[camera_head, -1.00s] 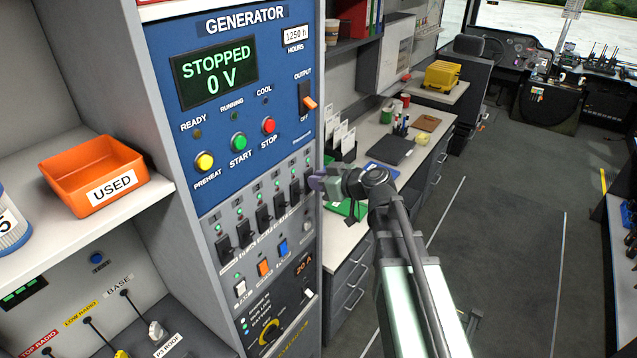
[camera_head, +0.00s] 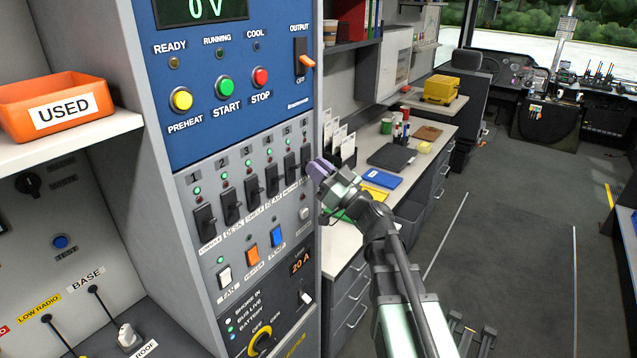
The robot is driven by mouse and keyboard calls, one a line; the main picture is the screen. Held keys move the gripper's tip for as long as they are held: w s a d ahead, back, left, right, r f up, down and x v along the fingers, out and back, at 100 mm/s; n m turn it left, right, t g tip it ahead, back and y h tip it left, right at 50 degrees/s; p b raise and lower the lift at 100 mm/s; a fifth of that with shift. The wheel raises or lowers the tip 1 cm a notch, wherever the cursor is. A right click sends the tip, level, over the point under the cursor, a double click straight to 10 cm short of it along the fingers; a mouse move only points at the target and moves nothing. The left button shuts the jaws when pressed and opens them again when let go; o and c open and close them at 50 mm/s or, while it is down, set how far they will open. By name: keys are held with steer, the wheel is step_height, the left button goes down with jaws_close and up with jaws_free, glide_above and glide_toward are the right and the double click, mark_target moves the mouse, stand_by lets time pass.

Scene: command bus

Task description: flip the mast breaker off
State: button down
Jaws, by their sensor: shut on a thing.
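A row of several black breaker switches sits on the grey panel (camera_head: 185,182), with lit green lamps above those at the left. The labels under the breakers near my gripper are too small or covered to read, so I cannot read which one is the mast breaker.
The blue generator panel (camera_head: 230,125) is above the breakers. White, orange and blue switches (camera_head: 252,256) are below. An orange bin marked USED (camera_head: 60,112) stands on the left shelf. A desk (camera_head: 415,152) lies behind my arm. The floor at right is clear.

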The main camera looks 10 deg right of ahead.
steer(key=shift+w+f+t+y+b, duration=0.1)
steer(key=shift+f+t+y+b, duration=0.35)
steer(key=shift+b, duration=0.3)
steer(key=shift+a+r, duration=0.1)
steer(key=shift+r, duration=0.1)
steer(key=c, duration=1.1)
jaws_free()
steer(key=b+v, duration=0.6)
steer(key=v, duration=0.4)
steer(key=shift+f, duration=0.35)
